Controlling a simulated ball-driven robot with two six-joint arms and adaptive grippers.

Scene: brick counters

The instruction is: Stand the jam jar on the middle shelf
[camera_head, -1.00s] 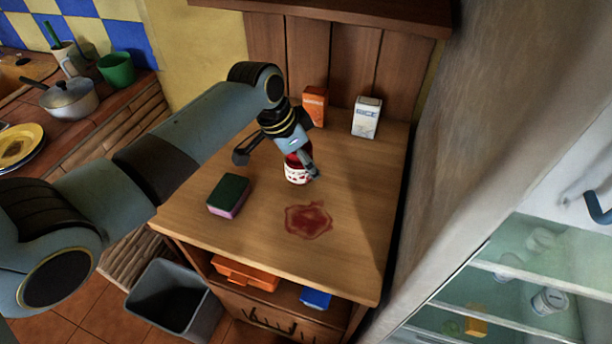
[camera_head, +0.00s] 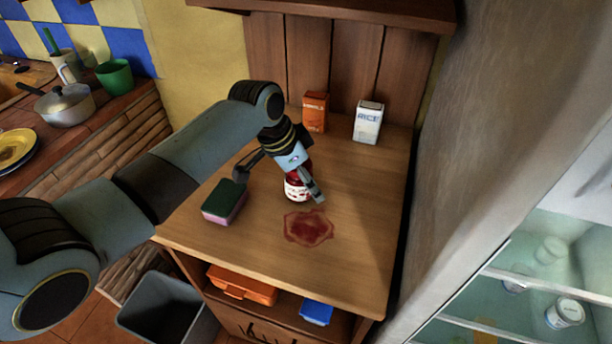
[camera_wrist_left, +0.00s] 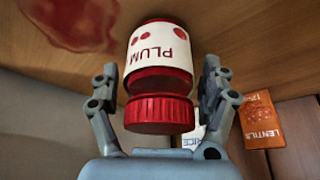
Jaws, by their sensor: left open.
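The jam jar (camera_head: 296,190), with a red lid and a white label, stands on the wooden cabinet top, just behind a red stain. In the left wrist view the jar (camera_wrist_left: 160,55) reads "PLUM" and sits between the two fingers. My left gripper (camera_head: 281,187) is open around the jar, one finger close on its right and the other well apart on its left. The fingers (camera_wrist_left: 158,78) show gaps to the jar in the wrist view. At the right, an open fridge shows glass shelves (camera_head: 512,275). My right gripper is out of view.
A green and pink sponge (camera_head: 224,202) lies left of the jar, near the red stain (camera_head: 308,227). A lentils box (camera_head: 315,112) and a rice box (camera_head: 367,122) stand at the back. Tubs (camera_head: 565,313) stand in the fridge. A grey bin (camera_head: 160,312) is on the floor.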

